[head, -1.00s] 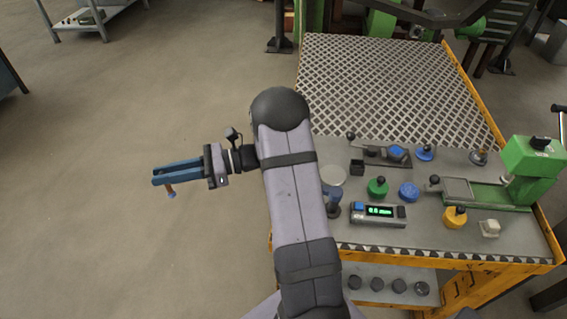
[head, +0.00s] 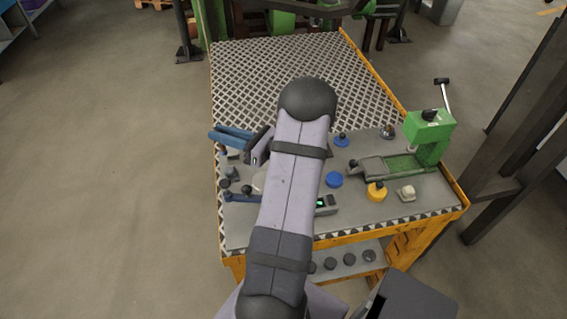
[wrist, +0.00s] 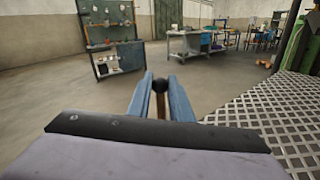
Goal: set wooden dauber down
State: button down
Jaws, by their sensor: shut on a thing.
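The wooden dauber, a brown wooden handle (wrist: 161,108) with a dark round end (wrist: 160,86), is between the two blue fingers in the wrist view. My gripper (wrist: 160,92) is shut on it. In the head view my gripper (head: 216,134) reaches left from the arm, over the left side of the workbench (head: 300,65) near the edge of its mesh plate. The dauber cannot be clearly made out there, and how high it hangs cannot be told.
My arm hides the bench's middle. A blue fixture (head: 240,197) stands front left. To the right are a blue puck (head: 334,179), a yellow knobbed piece (head: 377,192), a white block (head: 407,193) and a green press (head: 430,132). The mesh plate at the back is clear.

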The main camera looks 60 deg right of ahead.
jog(key=s+d+r+m+h+p, duration=0.1)
jog(key=s+d+m+h+p, duration=0.1)
jog(key=s+d+h, duration=0.4)
jog(key=s+d+r+m+h+p, duration=0.1)
jog(key=s+d+r+m+p, duration=0.2)
jog(key=s, duration=0.6)
jog(key=shift+w+d+f+p, duration=0.15)
jog(key=shift+f+p, duration=0.1)
jog(key=shift+f, duration=2.6)
jog(key=shift+w+d+f+p, duration=0.1)
jog(key=shift+f+p, duration=0.1)
jog(key=shift+f, duration=2.65)
jog(key=shift+f, duration=0.2)
jog(key=c, duration=1.6)
grip_release()
jog(key=shift+s+r, duration=0.15)
jog(key=shift+r, duration=0.05)
jog(key=s+b, duration=0.1)
jog(key=s, duration=0.3)
jog(key=s+a+b, duration=0.1)
jog(key=s, duration=0.2)
jog(key=s+a+b, duration=0.1)
jog(key=s, duration=0.3)
jog(key=shift+s+a, duration=0.2)
jog(key=shift+s, duration=0.1)
